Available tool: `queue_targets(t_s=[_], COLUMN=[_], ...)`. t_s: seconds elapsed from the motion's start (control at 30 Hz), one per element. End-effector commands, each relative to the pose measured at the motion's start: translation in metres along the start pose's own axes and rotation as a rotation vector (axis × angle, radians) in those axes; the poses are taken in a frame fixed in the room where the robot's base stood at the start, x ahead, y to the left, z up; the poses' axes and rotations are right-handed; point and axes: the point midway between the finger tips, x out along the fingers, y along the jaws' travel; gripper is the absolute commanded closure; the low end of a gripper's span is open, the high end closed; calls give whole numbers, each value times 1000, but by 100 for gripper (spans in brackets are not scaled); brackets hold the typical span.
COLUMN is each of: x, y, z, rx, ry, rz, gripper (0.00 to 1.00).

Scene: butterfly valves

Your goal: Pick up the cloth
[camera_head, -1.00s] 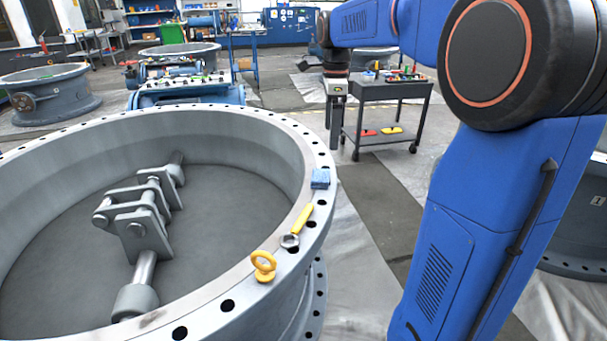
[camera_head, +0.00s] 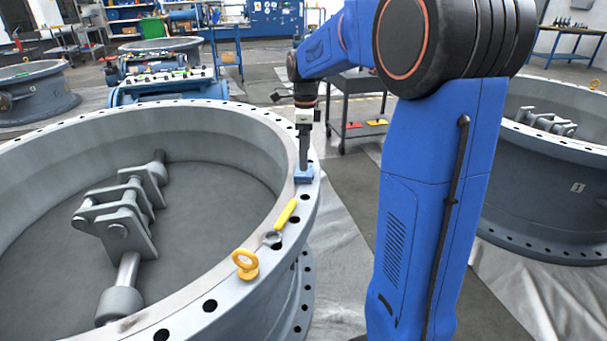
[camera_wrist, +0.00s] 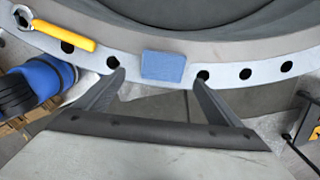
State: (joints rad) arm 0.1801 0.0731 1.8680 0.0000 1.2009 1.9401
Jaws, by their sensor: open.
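The blue folded cloth (camera_head: 304,174) lies on the flange of the large grey valve ring (camera_head: 240,290). In the wrist view the cloth (camera_wrist: 163,66) rests on the rim between two bolt holes. My gripper (camera_head: 304,166) points down at the cloth in the head view. In the wrist view my gripper (camera_wrist: 158,78) is open, one finger to each side of the cloth's width. Neither finger visibly grips the cloth. The exact height of the fingertips above the rim is hard to tell.
The wrench also shows in the wrist view (camera_wrist: 63,34). A dark cart (camera_head: 358,85) is behind my arm. Another valve (camera_head: 540,180) stands at right.

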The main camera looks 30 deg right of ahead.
Motion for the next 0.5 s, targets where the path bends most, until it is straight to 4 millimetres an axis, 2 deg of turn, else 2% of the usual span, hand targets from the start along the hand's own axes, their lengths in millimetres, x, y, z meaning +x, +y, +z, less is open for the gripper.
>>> queue_targets(t_s=[0.27,0.5], x=[18,50], y=[-1,-4], z=[1,5], rx=[0,0], ry=[0,1], rz=[1,2], gripper=[12,12])
